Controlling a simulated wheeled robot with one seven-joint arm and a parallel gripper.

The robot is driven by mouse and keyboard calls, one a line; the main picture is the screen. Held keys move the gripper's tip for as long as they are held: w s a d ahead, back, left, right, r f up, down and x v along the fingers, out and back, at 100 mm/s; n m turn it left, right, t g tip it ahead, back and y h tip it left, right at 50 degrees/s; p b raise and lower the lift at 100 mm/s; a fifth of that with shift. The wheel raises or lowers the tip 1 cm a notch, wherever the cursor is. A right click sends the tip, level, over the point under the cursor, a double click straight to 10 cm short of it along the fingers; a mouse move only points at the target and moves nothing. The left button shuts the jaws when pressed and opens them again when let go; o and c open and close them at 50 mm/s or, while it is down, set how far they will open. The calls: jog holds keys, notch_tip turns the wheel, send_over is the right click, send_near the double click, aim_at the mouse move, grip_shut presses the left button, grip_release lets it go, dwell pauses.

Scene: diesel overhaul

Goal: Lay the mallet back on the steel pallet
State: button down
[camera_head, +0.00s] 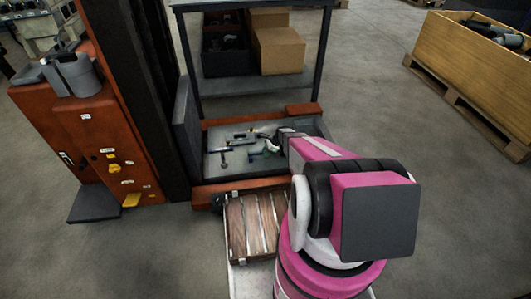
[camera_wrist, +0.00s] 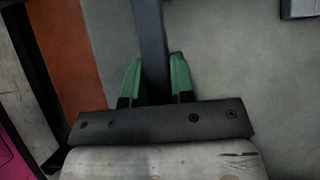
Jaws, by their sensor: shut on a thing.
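My gripper (camera_wrist: 155,72) is shut on a dark grey bar in the wrist view, which I take to be the mallet's handle (camera_wrist: 149,30). The handle runs up out of the picture between the two green fingers, so the mallet's head is not seen there. In the head view my gripper (camera_head: 270,145) is over the grey steel pallet (camera_head: 300,127). The mallet is too small there to tell apart from the tools. The pallet's grey surface (camera_wrist: 225,60) lies beneath the fingers in the wrist view. I cannot tell whether the mallet touches it.
Small tools (camera_head: 240,137) lie on the pallet left of my gripper. An orange frame (camera_head: 215,190) edges the pallet. A dark mast (camera_head: 158,110) and orange truck body (camera_head: 105,150) stand left. A shelf with cardboard boxes (camera_head: 278,50) stands behind. A wooden crate (camera_head: 465,60) is at right.

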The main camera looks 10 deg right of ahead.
jog(key=shift+f, duration=0.75)
jog(key=c, duration=0.9)
grip_release()
jog(key=shift+r, duration=0.1)
jog(key=v, duration=1)
jog(key=shift+d+r, duration=0.25)
jog(key=shift+r, duration=0.05)
